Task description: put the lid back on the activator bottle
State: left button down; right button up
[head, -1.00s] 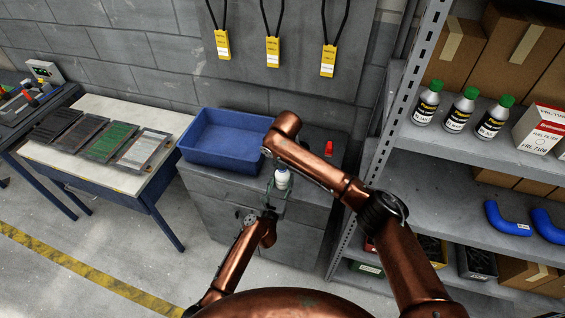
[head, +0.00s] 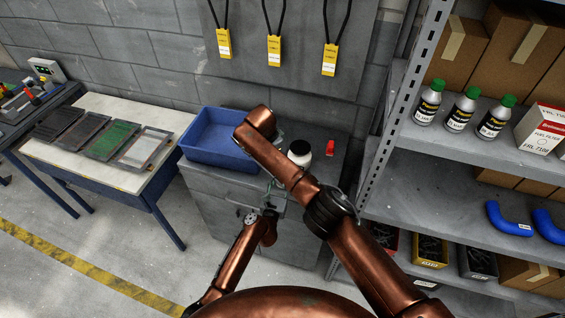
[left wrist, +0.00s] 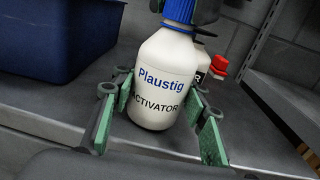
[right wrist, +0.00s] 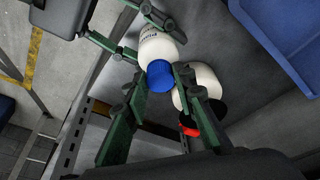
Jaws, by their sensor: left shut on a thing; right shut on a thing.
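The activator bottle (left wrist: 160,80), white with "Plaustig ACTIVATOR" on it, stands upright on the grey cabinet top. My left gripper (left wrist: 158,112) is shut on its body, one green-padded finger on each side. The blue lid (left wrist: 179,9) sits at the bottle's mouth; it also shows in the right wrist view (right wrist: 160,77). My right gripper (right wrist: 158,90) is shut on the lid from above. I cannot tell whether the lid is threaded on. In the head view my right arm hides the bottle and lid; my left gripper (head: 272,190) shows at the cabinet's front.
A white bottle with a black cap (head: 299,152) stands close behind the activator bottle. A red object (head: 330,147) lies to its right. A blue bin (head: 215,140) occupies the cabinet's left. Shelving (head: 450,160) stands at the right.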

pick_arm(q)
jog(key=shift+d, duration=0.1)
pick_arm(e)
jog(key=shift+s+a+f+m, duration=0.25)
jog(key=shift+a+m, duration=0.2)
jog(key=shift+m, duration=0.25)
jog(key=shift+w+d+r+m+g, duration=0.25)
jog(key=shift+d+m+g, duration=0.1)
jog(key=shift+m, duration=0.35)
pick_arm(q)
jog(key=shift+f, duration=0.1)
pick_arm(e)
jog(key=shift+w+d+r, duration=0.15)
jog(key=shift+d, duration=0.15)
jog(key=o, duration=0.7)
jog(key=shift+a, duration=0.1)
jog(key=shift+a+r, duration=0.15)
jog(key=shift+r, duration=2.05)
